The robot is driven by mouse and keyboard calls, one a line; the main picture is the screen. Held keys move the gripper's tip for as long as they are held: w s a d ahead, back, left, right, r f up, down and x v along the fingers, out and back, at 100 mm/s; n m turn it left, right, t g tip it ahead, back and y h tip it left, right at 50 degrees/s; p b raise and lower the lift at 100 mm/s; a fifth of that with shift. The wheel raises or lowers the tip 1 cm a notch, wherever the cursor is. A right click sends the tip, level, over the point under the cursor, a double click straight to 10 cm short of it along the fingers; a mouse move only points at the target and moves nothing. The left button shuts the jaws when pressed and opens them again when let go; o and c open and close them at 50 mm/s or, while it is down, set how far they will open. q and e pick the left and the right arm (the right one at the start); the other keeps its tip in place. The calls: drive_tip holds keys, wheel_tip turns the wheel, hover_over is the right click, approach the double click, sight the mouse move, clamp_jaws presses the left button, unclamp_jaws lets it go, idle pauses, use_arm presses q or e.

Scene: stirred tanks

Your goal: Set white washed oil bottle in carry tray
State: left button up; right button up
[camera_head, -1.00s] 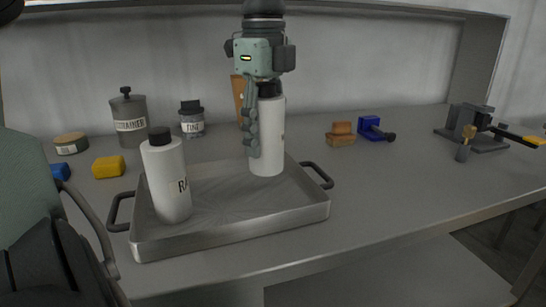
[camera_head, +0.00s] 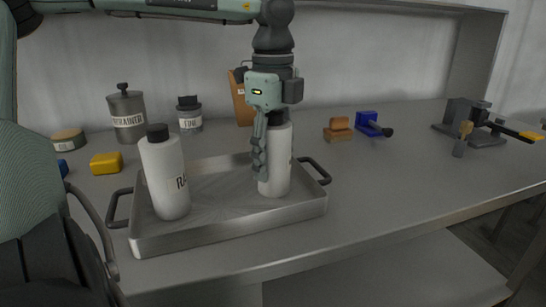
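A white bottle with a dark cap (camera_head: 276,168) is upright in my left gripper (camera_head: 267,165), which is shut on it from above; its label is turned mostly away and unreadable. The bottle's base is inside the right part of the metal carry tray (camera_head: 230,226), at or very near the tray floor; I cannot tell whether it touches. A second white bottle (camera_head: 165,172) with a dark cap and a label starting "RA" stands upright in the tray's left part. My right gripper is not in view.
Behind the tray stand a grey strainer canister (camera_head: 127,115), a small labelled jar (camera_head: 189,114) and a brown upright item (camera_head: 241,102). A yellow block (camera_head: 106,163) lies to the left. An orange-brown block (camera_head: 338,130) and blue clamp (camera_head: 370,124) lie to the right, with clear bench in front.

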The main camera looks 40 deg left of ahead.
use_arm(q)
drive_tip(key=shift+o, duration=1.3)
drive_tip(key=shift+r, duration=0.1)
wheel_tip(320, 180, up, 12)
drive_tip(key=shift+r, duration=0.1)
